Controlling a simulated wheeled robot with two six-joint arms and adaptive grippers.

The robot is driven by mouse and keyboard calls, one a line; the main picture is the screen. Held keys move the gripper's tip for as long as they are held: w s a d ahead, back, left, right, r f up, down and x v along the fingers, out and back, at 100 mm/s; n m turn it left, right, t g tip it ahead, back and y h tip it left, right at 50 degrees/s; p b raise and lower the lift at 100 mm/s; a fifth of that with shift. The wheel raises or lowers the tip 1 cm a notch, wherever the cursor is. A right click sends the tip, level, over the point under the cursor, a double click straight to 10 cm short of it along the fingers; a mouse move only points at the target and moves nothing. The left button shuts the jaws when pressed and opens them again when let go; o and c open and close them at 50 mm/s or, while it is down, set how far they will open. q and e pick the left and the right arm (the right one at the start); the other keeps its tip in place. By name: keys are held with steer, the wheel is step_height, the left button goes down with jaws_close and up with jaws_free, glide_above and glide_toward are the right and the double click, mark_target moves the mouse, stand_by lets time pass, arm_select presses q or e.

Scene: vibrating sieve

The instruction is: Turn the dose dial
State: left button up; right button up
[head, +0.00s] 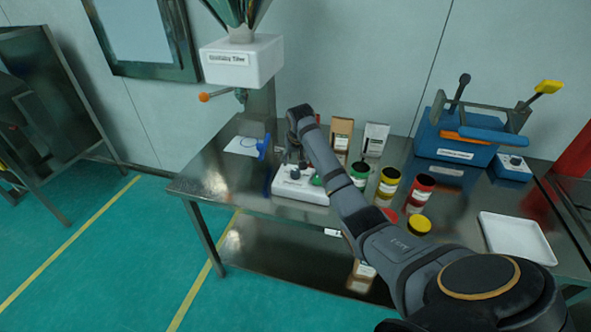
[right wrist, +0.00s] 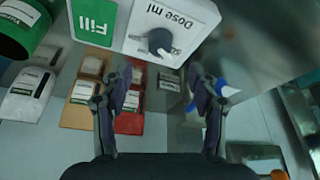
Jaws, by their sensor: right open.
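The dose dial (right wrist: 160,42) is a dark grey knob on a white panel (right wrist: 192,12) marked "Dose ml", beside a green "Fill" label (right wrist: 95,24). In the head view the white dosing box (head: 300,194) stands on the metal table, with a green button (head: 317,180) on top. My right gripper (right wrist: 161,85) is open and empty. In the right wrist view its two fingers are apart, with the dial in line with the gap beyond the fingertips and no visible contact. In the head view my right gripper (head: 291,160) is above the box, partly hidden by my arm. My left gripper is out of view.
Green (head: 359,174), yellow (head: 388,184) and red (head: 419,192) jars stand right of the box. Paper bags (head: 342,134) stand behind. A white-headed machine (head: 242,62) rises at the back left. A blue sieve unit (head: 452,138) and white tray (head: 515,238) are on the right.

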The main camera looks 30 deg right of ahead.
mark_target(295, 171)
steer(key=x, duration=0.8)
steer(key=c, duration=1.2)
